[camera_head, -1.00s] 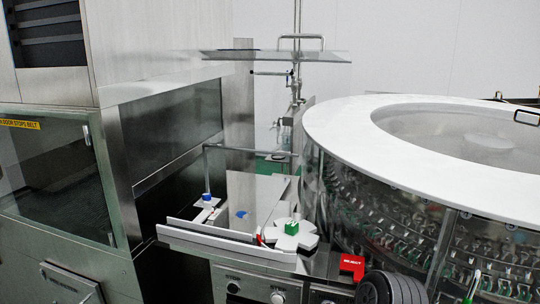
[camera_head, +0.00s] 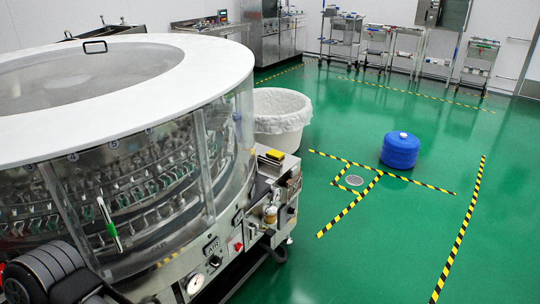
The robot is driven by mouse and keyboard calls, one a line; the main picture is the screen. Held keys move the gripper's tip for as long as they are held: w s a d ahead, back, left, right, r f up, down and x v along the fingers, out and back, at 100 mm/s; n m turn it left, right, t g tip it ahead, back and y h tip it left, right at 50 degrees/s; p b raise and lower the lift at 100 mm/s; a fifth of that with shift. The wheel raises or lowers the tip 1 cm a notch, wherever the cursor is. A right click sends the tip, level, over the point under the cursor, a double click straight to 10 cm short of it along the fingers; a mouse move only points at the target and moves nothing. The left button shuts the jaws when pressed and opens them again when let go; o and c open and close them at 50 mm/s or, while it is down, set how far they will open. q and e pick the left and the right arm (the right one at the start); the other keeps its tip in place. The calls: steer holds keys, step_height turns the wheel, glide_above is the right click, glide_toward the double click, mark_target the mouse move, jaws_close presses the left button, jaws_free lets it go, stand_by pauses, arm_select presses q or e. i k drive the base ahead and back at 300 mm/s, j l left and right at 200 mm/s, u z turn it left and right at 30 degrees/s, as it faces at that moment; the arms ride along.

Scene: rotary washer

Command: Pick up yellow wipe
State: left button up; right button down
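A small yellow item (camera_head: 274,155), which looks like the yellow wipe, lies on a dark block on the ledge at the right side of the round washer (camera_head: 214,72). It is small in the picture, so its folds and edges are hard to make out.
A white-lined bin (camera_head: 283,120) stands behind the ledge. A blue drum (camera_head: 400,150) sits on the green floor (camera_head: 330,270), with yellow-black tape marks around it. Steel carts (camera_head: 390,48) stand at the back wall. The floor at right is open.

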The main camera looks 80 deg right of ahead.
mark_target(274, 154)
steer(key=z, duration=2.9)
